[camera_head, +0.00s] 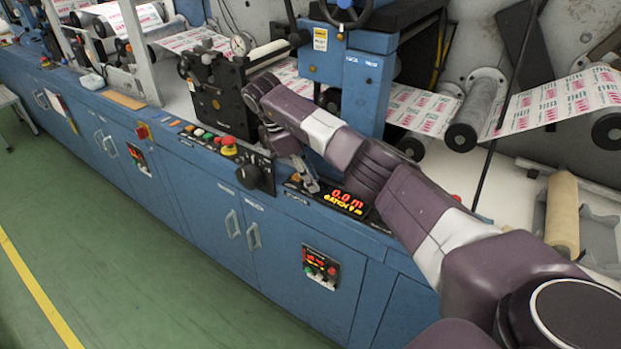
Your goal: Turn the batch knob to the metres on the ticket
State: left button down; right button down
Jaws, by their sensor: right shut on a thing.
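My right gripper (311,187) points down at the sloped control panel, just left of a lit display (345,201). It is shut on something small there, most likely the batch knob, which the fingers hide. The display shows 0.0 m in red, with a smaller yellow batch line below that is hard to read. A larger black knob (249,177) on the panel is to the left of the gripper and apart from it. I cannot make out a ticket with readable metres. My left gripper is out of view.
Several coloured buttons and a red mushroom button (229,142) sit along the panel to the left. A blue machine post (358,85) and printed web (560,100) stand behind my arm. Green floor (120,270) in front is clear.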

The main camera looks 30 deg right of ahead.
jog(key=c, duration=1.6)
grip_release()
jog(key=shift+r, duration=0.1)
jog(key=v, duration=1.2)
jog(key=shift+w, duration=0.1)
